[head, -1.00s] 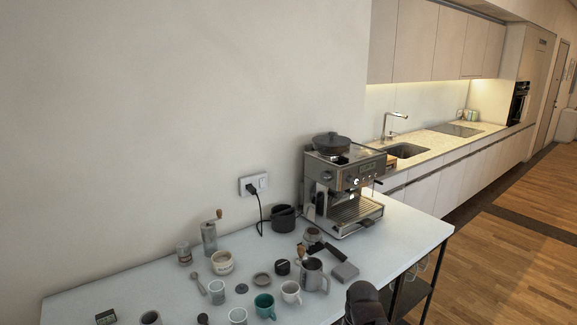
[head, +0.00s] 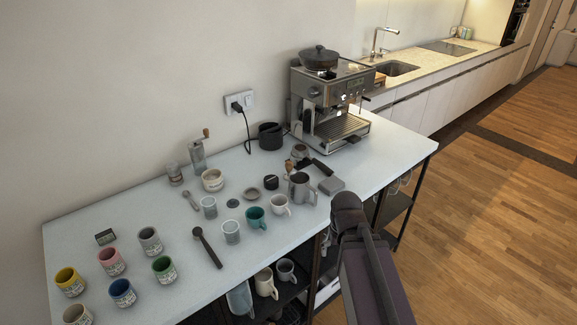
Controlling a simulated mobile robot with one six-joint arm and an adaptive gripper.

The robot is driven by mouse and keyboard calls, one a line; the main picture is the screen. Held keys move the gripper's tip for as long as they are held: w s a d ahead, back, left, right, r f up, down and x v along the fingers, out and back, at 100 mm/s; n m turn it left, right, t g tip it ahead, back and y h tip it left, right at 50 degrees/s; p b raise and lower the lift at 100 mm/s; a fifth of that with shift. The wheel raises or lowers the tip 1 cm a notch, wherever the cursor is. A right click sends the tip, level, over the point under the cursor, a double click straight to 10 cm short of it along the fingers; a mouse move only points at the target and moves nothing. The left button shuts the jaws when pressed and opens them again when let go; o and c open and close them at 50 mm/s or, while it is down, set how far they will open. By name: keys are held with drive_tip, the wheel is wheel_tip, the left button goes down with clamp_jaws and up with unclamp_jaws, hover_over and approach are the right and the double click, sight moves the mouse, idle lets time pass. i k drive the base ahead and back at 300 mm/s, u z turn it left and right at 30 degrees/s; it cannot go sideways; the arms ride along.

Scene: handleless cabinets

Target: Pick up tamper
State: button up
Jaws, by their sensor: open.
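The likely tamper (head: 289,166) is a small piece with a brown wooden knob on the white table, just behind the steel pitcher (head: 299,188). The pitcher hides its lower part. A short black cylinder (head: 270,182) stands to its left, and a portafilter with a black handle (head: 321,167) lies to its right. My dark arm rises at the table's front edge, to the right of and nearer than these things. My gripper itself does not show.
An espresso machine (head: 331,100) stands behind, with a black knock box (head: 270,136) to its left. A teal cup (head: 256,217), a white cup (head: 280,205) and a grey block (head: 331,186) stand close by. Several coloured cups fill the table's left end.

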sight(288, 164)
drive_tip(key=k, duration=1.3)
drive_tip(key=u, duration=0.45)
drive_tip(key=i, duration=1.8)
drive_tip(key=z, duration=0.45)
